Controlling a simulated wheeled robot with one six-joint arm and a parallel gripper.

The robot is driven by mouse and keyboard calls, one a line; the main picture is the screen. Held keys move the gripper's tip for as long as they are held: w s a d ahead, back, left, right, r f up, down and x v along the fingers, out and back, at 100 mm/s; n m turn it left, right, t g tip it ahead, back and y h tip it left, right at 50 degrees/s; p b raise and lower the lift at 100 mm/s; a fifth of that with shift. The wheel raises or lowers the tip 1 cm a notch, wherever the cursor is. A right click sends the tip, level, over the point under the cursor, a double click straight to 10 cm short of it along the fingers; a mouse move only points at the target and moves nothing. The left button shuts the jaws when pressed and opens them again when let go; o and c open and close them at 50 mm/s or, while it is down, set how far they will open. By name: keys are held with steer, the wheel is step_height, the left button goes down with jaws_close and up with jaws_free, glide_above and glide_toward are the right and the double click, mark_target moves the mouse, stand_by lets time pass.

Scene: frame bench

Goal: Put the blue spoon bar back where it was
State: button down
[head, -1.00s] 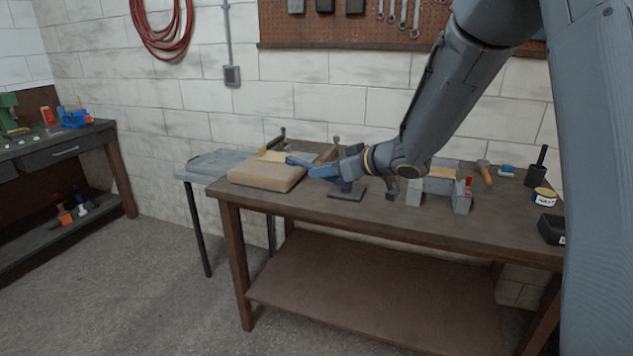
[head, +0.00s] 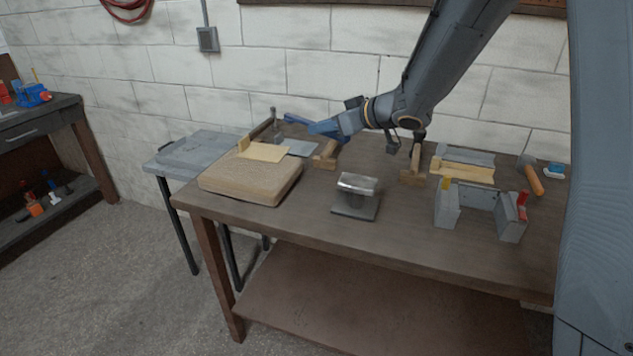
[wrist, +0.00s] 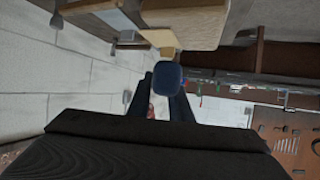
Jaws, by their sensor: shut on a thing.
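The blue spoon bar (head: 298,120) is held in the air by my gripper (head: 322,127), above the back part of the workbench (head: 400,230). My gripper is shut on it, and the bar points to the left, slightly upward in the head view. In the wrist view the bar's rounded blue end (wrist: 168,77) shows between the dark fingers of my gripper (wrist: 168,95). The hidden part of the bar lies inside the jaws.
A thick tan slab (head: 250,185) lies at the bench's left end. A metal-topped stand (head: 357,186) is near the front middle. A grey bracket (head: 482,203) with yellow and red tabs stands right. An orange-handled tool (head: 533,180) lies far right. The front bench strip is mostly clear.

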step_height(320, 180, down, 10)
steer(key=p, duration=0.1)
stand_by(0.4)
steer(key=shift+w+f, duration=0.1)
steer(key=shift+f, duration=0.3)
steer(key=shift+f, duration=0.15)
steer(key=c, duration=1.6)
jaws_free()
